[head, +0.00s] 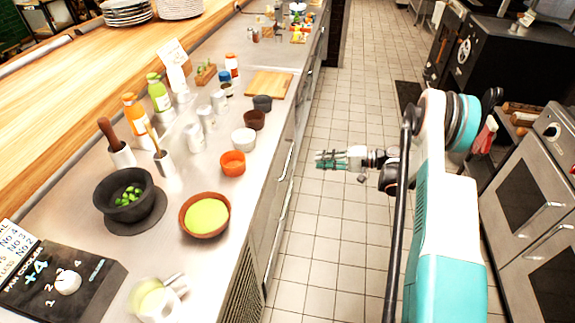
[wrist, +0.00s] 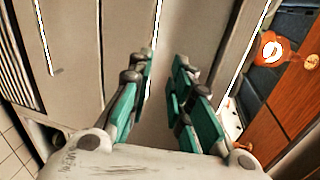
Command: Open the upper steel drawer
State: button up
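The upper steel drawer shows as a flat grey front (wrist: 195,30) in the wrist view, where the scene appears turned sideways. A bright, thin handle line (wrist: 155,45) runs along it, near my gripper's left fingertip. My gripper (wrist: 165,65) has its two teal-and-grey fingers apart, with nothing visible held between them. I cannot tell whether a finger touches the handle. In the head view my gripper (head: 322,159) is over the aisle, to the right of the counter's drawer fronts and apart from a bright handle (head: 287,160). The drawer looks shut.
The steel counter (head: 222,265) carries an orange bowl (head: 232,162), a brown bowl with green contents (head: 206,215), and a dark mortar (head: 124,197). A vent grille (head: 243,290) is below its near end. The tiled aisle (head: 325,235) is clear. Ovens (head: 530,190) stand on the right.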

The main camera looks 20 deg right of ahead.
aim_at(287, 162)
jog(key=shift+n, duration=0.4)
jog(key=b+x, duration=0.1)
jog(key=x, duration=0.3)
jog(key=f+b+x, duration=0.1)
jog(key=x, duration=0.4)
jog(key=b+x, duration=0.2)
jog(key=x, duration=0.3)
jog(key=shift+w+d+f, duration=0.2)
jog(key=shift+w, duration=0.1)
grip_shut()
